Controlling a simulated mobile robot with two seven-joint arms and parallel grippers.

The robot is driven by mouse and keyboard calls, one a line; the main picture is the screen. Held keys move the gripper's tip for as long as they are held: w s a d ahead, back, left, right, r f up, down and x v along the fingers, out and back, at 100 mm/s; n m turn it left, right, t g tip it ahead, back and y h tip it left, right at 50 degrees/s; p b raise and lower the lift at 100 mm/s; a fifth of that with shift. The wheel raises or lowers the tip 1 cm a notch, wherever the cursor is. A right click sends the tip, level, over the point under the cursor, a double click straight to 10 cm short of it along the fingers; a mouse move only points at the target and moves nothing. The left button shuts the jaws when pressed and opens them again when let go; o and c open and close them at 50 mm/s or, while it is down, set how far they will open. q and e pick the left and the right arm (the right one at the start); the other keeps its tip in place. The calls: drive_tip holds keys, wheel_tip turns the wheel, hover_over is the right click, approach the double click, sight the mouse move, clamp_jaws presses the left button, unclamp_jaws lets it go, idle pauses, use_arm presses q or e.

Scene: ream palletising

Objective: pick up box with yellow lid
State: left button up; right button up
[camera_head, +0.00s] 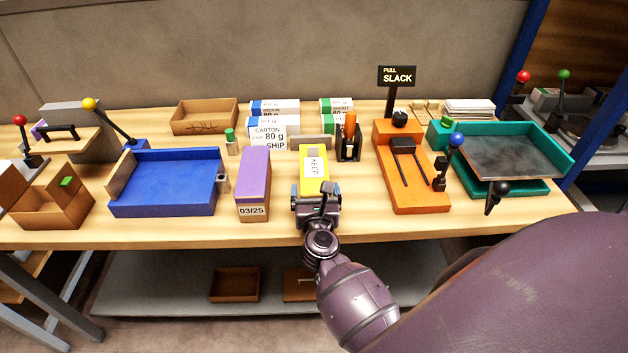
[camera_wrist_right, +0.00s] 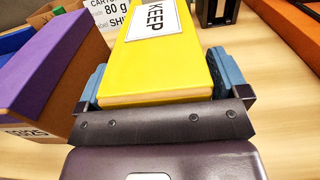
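The box with the yellow lid (camera_head: 314,182) stands near the front middle of the table, with a white KEEP label on top. In the right wrist view the yellow lid (camera_wrist_right: 160,70) fills the space between the fingers. My right gripper (camera_head: 316,190) is at the box's near end, with one blue finger beside each long side. The fingers are very close to the sides; I cannot tell whether they press on them. The box's underside is hidden, and no lift off the table shows. My left gripper is not in view.
A purple-lidded box (camera_head: 254,172) marked 03/25 stands close on the left, beside a blue tray (camera_head: 165,180). An orange device (camera_head: 412,185) stands on the right, and a dark holder (camera_head: 348,148) behind. White cartons (camera_head: 268,137) are at the back.

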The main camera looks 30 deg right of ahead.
drive_tip(key=c, duration=0.7)
drive_tip(key=shift+c, duration=1)
drive_tip(key=shift+r, duration=0.15)
